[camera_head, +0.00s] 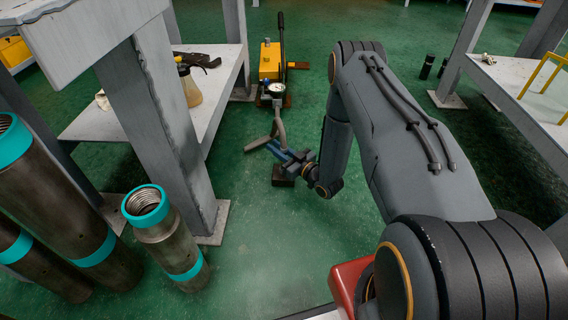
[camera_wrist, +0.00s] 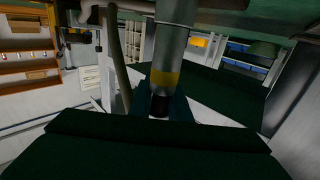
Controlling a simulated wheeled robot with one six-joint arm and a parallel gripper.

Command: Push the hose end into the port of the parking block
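The hose (camera_head: 279,125) runs from the yellow pump down to my gripper (camera_head: 283,153), low over the green floor. My gripper seems shut on the hose end, though its fingertips are small in the head view. In the wrist view, the hose end (camera_wrist: 170,50) is a metal cylinder with a yellow band and a black tip, in front of blue and dark gripper parts. A small dark block (camera_head: 283,178), which looks like the parking block, stands on the floor just below my gripper. Its port is hidden, and I cannot tell whether the hose end touches it.
The yellow pump (camera_head: 270,60) with its gauge (camera_head: 277,88) and black lever stands behind. A grey bench (camera_head: 205,95) stands left, with upright pipes (camera_head: 167,238) before it. Another bench (camera_head: 510,85) is at right. The floor around the block is mostly clear.

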